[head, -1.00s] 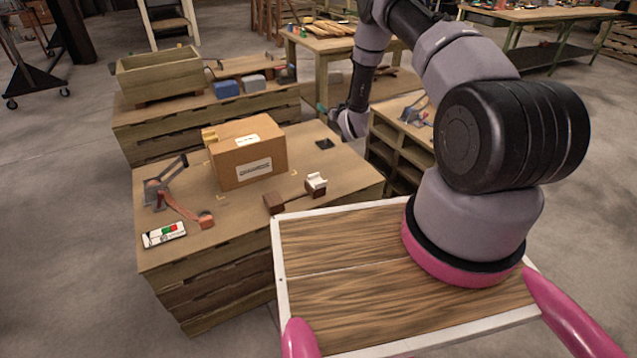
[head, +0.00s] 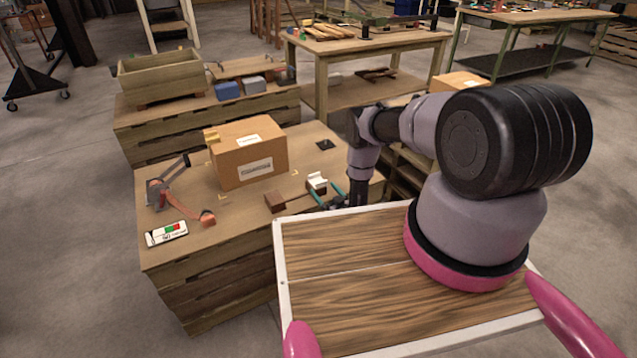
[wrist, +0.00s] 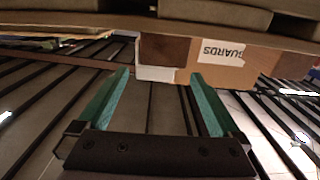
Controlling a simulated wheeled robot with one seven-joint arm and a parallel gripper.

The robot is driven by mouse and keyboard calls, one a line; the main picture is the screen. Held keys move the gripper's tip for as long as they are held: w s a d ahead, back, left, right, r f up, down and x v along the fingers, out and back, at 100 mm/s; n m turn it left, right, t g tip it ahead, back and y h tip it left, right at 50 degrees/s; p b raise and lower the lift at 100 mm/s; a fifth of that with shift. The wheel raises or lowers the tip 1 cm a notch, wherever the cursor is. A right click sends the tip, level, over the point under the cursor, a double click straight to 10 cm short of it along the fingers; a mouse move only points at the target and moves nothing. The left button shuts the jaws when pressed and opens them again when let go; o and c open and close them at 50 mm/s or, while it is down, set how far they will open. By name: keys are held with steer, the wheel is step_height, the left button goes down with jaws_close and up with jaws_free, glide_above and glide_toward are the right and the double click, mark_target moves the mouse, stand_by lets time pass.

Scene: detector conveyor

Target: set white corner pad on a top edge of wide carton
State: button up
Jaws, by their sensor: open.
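The wide carton (head: 250,160) stands upright on the wooden crate-table, with a yellow piece (head: 211,137) at its top left corner. The white corner pad (head: 317,181) sits on the right end of a low brown stand (head: 275,202), right of the carton. My gripper (head: 325,193) is low over the table's right side, close to the pad. In the wrist view its green fingers (wrist: 160,76) are open, with the white pad (wrist: 156,73) ahead between the tips. I cannot tell whether they touch it. The labelled carton face (wrist: 222,52) shows behind.
A metal clamp-like tool (head: 165,185) with an orange strap and a white card (head: 166,233) lie at the table's left. A dark square (head: 325,144) lies behind, right of the carton. A wooden bin (head: 162,75) and blue block (head: 227,90) stand on the table beyond.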

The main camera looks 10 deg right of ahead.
mark_target(321, 183)
steer(key=shift+d+r+x, duration=0.15)
steer(key=shift+x, duration=1.6)
steer(key=shift+d+r+x, duration=0.15)
steer(key=shift+x, duration=1.6)
jaws_close()
